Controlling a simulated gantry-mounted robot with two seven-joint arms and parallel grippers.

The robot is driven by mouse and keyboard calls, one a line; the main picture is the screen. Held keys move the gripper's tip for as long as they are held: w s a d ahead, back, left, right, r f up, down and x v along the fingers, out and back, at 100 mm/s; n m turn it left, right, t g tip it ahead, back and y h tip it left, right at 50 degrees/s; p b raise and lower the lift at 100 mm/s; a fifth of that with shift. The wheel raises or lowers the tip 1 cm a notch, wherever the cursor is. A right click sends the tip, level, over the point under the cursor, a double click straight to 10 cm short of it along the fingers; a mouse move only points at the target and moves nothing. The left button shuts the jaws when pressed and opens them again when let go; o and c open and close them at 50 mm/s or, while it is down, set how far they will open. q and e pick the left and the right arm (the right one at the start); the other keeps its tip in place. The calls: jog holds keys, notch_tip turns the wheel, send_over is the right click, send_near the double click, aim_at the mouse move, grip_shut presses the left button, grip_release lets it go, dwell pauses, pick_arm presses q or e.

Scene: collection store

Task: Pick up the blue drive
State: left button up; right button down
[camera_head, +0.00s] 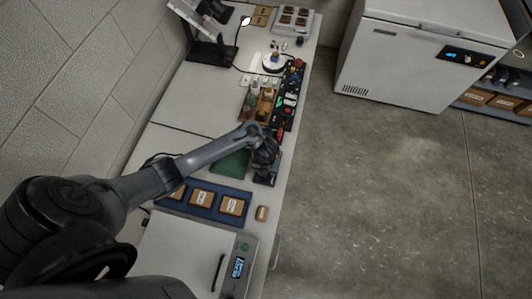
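My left arm comes in from the lower left and reaches over the white bench (185,108). My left gripper (265,170) points down near the bench's right edge, beside a green mat (232,163). Its fingers are dark and small here, so I cannot tell whether they are open or hold anything. I cannot make out a blue drive for certain. A black rack (290,98) with small coloured items stands beyond the gripper. The gripper and wrist hide part of the bench there. My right gripper is not in view.
A blue tray (218,192) with several brown boxes lies nearer me, with a small brown block (262,213) beside it. A white device with a display (238,267) is at the front. A wooden tray of bottles (256,104) adjoins the rack. A white freezer (415,70) stands across clear floor.

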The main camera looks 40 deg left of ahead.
pick_arm(q)
jog(key=shift+f, duration=0.15)
grip_shut()
jog(key=shift+r, duration=0.2)
